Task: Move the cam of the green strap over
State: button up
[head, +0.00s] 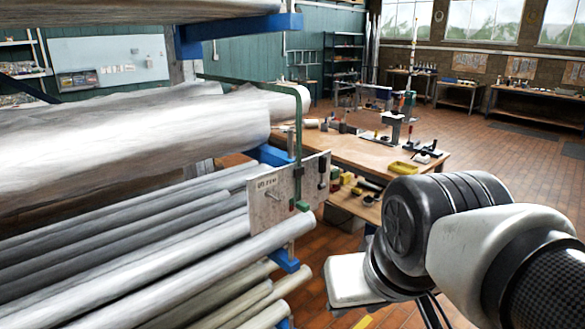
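A green strap (299,135) passes over the large upper pole (150,130) near its end. It hangs down in front of a pale metal plate (268,200) on the rack's end. A small green piece (302,206) sits at the strap's lower end, by the plate's lower edge. A dark upright fitting (322,170) is on the plate's right part. I cannot tell which small part is the cam, or its position. My arm shows at the lower right, apart from the strap; no gripper fingers are visible.
Several grey poles (110,235) lie below on the rack, with blue rack arms (285,260). A wooden workbench (375,155) with tools and a yellow tray (403,168) stands behind. Brick-coloured floor (500,160) is open at the right.

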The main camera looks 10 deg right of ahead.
aim_at(323, 159)
jog(key=z, duration=0.2)
jog(key=i+l+z, duration=0.15)
jog(key=i+z, duration=0.5)
jog(key=z, duration=0.25)
